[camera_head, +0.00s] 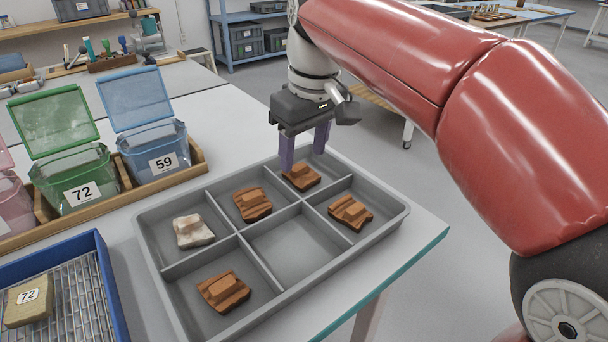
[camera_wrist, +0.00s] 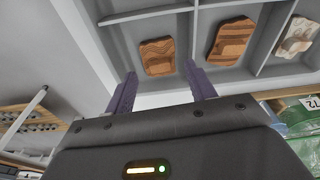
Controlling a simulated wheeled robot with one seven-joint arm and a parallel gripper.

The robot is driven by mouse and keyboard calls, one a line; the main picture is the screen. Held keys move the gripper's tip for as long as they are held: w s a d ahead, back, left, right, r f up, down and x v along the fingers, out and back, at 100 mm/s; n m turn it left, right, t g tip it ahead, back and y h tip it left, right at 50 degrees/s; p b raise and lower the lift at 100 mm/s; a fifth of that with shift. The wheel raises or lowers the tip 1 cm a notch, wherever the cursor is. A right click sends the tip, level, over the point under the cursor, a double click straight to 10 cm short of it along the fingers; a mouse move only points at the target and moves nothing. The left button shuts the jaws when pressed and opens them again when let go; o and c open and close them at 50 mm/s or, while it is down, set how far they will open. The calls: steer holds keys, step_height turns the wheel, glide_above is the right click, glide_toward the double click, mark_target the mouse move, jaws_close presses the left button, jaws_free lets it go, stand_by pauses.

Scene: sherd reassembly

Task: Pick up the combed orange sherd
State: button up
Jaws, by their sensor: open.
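Several orange-brown sherds lie in a grey divided tray (camera_head: 400,217), each in its own compartment. One sherd (camera_head: 300,176) is in the far compartment, below my gripper (camera_head: 304,155). The wrist view shows this sherd (camera_wrist: 158,56) just beyond and between the fingertips, with faint lines across it. A second sherd (camera_head: 252,204) lies to its left; in the wrist view this one (camera_wrist: 231,42) has curved grooves. Others lie at right (camera_head: 350,212) and in front (camera_head: 223,292). I cannot tell surely which is combed. My gripper (camera_wrist: 160,74) is open and empty, fingers pointing down.
A whitish sherd (camera_head: 193,231) fills the left compartment; the front middle compartment (camera_head: 294,247) is empty. Green (camera_head: 72,178) and blue (camera_head: 153,151) lidded bins stand left of the tray.

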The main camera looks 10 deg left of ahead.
mark_target(302, 168)
steer(key=f, duration=0.3)
steer(key=shift+w+a+f, duration=0.25)
steer(key=shift+f, duration=0.1)
steer(key=c, duration=0.8)
steer(key=shift+o, duration=0.2)
steer(key=shift+r, duration=0.1)
